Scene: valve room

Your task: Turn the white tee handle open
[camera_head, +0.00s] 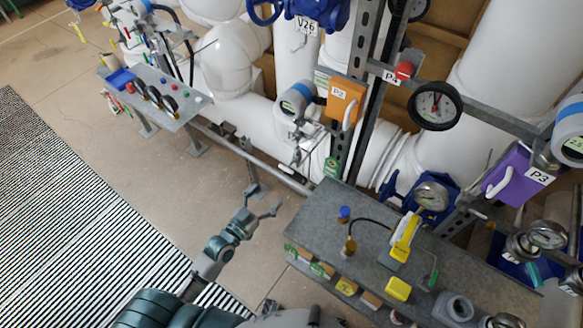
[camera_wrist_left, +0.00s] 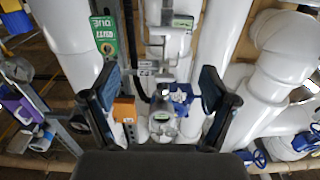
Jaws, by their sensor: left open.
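I cannot make out for certain which part is the white tee handle. A white handle (camera_head: 348,114) sits on the orange P2 box (camera_head: 340,98), and another white handle (camera_head: 499,183) sits on the purple P3 box (camera_head: 512,172). My left gripper (camera_head: 264,201) is open and empty, low in front of the pipes and left of the grey bench. In the left wrist view its two fingers (camera_wrist_left: 160,88) are wide apart, with white pipes and a gauge-like device (camera_wrist_left: 163,122) beyond them. The orange box (camera_wrist_left: 124,110) shows near the left finger. My right gripper is not seen.
The grey bench (camera_head: 320,210) carries a yellow tool (camera_head: 403,240) and several small parts. A small grey table (camera_head: 160,97) stands at the upper left. A metal rail (camera_head: 250,157) runs before the pipes. Open floor (camera_head: 130,160) lies left of my arm.

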